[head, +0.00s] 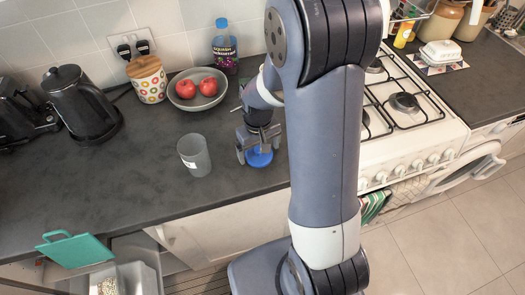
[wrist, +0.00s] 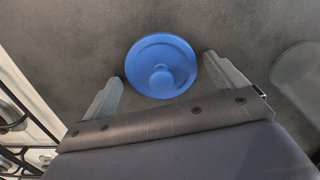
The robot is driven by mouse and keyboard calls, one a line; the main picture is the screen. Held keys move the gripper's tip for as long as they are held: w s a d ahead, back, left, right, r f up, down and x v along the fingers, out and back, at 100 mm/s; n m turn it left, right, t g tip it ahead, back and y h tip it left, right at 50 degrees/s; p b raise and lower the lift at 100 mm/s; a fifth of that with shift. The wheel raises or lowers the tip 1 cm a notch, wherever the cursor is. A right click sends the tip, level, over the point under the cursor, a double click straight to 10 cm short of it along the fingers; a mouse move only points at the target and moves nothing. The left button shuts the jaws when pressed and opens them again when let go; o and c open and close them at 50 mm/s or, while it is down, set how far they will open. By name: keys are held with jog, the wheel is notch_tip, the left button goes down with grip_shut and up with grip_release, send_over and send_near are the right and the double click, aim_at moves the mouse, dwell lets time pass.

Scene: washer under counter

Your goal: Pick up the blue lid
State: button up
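The blue lid (head: 259,157) lies flat on the dark counter, near its front edge and left of the stove. In the wrist view the round lid (wrist: 161,66) shows whole, with its knob facing the camera. My gripper (head: 259,152) is over the lid and points down. In the wrist view its two fingers (wrist: 162,80) are spread wide, one on each side of the lid's near part, with gaps to the rim. Nothing is held between them. I cannot tell the exact height of the fingertips above the counter.
A grey translucent cup (head: 195,156) stands left of my gripper. Behind are a bowl (head: 198,97) with red apples, a squash bottle (head: 224,48) and a dotted canister (head: 148,80). A black kettle (head: 82,104) stands farther left. The gas stove (head: 410,115) is to the right.

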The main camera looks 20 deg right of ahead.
jog(key=c, duration=0.7)
jog(key=shift+r, duration=0.1)
